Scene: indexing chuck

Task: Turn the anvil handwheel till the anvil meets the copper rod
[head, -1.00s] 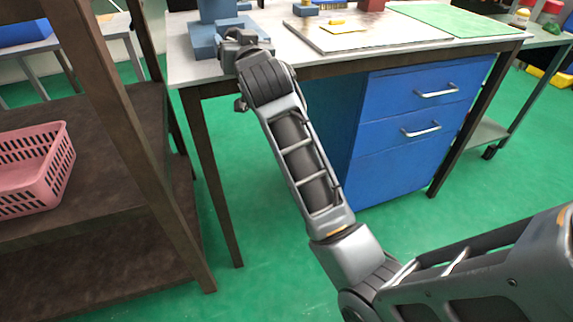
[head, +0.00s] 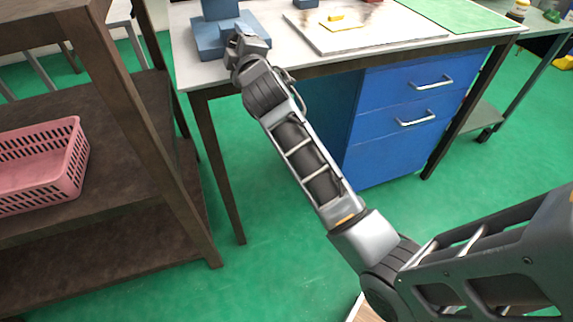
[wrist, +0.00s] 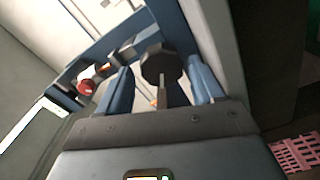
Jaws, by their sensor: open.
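A blue machine (head: 207,36) stands at the left end of the white-topped table. My gripper (head: 243,45) is in front of it and hides part of it. In the wrist view a dark, many-sided handwheel (wrist: 161,64) lies between my two spread blue-grey fingers (wrist: 162,82). I cannot tell whether either finger touches it. Beyond it, a blue frame (wrist: 112,42) carries a line of small parts: a grey cylinder (wrist: 122,52), a small orange-red piece (wrist: 104,68) and a red round end (wrist: 86,87). I cannot tell for sure which is the copper rod or whether the anvil touches it.
A white board (head: 400,38) with a yellow piece (head: 336,16) lies on the table (head: 285,57), with a green mat (head: 455,14) to its right. Blue drawers (head: 400,120) stand beneath. A brown shelf (head: 110,230) with a pink basket (head: 40,165) is close on the left.

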